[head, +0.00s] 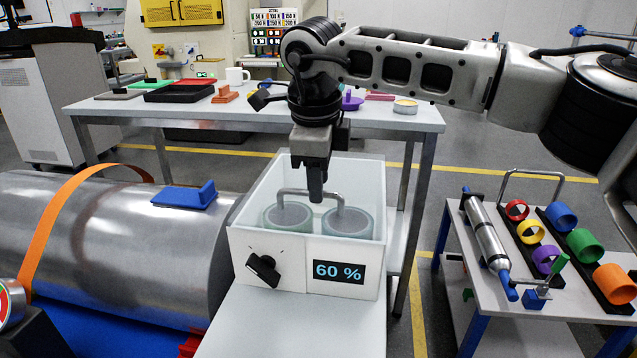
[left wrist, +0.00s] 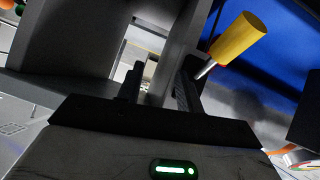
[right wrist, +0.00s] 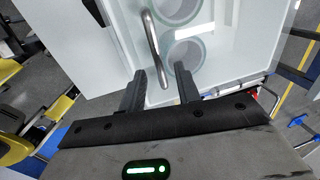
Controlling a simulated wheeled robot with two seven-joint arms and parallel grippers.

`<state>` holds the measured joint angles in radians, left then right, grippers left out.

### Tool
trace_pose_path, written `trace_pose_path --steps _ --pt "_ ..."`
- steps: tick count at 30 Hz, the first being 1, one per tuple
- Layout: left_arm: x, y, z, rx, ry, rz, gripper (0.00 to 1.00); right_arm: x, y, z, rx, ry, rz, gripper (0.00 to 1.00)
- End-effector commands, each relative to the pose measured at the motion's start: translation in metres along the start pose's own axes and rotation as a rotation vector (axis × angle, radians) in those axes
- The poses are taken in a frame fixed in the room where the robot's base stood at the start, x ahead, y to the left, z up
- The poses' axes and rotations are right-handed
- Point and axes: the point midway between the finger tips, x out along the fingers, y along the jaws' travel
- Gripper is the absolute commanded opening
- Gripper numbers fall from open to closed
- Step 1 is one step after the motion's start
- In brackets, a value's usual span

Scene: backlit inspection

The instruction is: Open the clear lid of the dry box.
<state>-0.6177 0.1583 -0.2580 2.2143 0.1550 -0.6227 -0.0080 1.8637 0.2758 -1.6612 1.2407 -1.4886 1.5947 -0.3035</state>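The dry box (head: 252,245) is a white box with a black knob (head: 263,270) and a display (head: 339,271) reading 60 % on its front. Its clear lid (head: 345,173) looks shut, with two round containers (head: 347,222) showing through it. A grey bar handle (head: 295,191) stands on the lid. My right gripper (head: 316,197) points down at this handle. In the right wrist view, the open fingers (right wrist: 162,82) lie either side of one end of the handle (right wrist: 152,38); contact cannot be told. My left gripper (left wrist: 160,82) is open and empty, outside the head view.
A large metal cylinder (head: 110,240) with an orange strap lies left of the box. A bench (head: 230,109) with trays and a mug stands behind. A cart (head: 520,325) with coloured rings is at right. A yellow handle (left wrist: 238,38) is beside my left gripper.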

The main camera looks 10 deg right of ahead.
Motion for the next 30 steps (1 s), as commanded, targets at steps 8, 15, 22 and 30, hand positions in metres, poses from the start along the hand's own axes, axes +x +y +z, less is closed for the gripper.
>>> trace_pose_path --steps 8,15,22,30 --pt "0.003 0.001 0.003 -0.002 -0.01 0.003 0.36 0.007 0.0 0.0 0.0 0.0 0.0 0.33" --pt "0.002 0.002 0.002 -0.005 -0.004 0.003 0.36 0.007 0.0 0.0 0.0 0.0 0.0 0.0" --pt "0.0 0.002 -0.002 -0.005 0.003 0.003 0.36 0.005 0.0 0.0 0.0 0.0 0.002 0.0" --pt "-0.032 0.001 -0.034 0.001 0.066 -0.031 0.36 -0.011 -0.008 0.0 0.002 0.001 0.046 0.0"
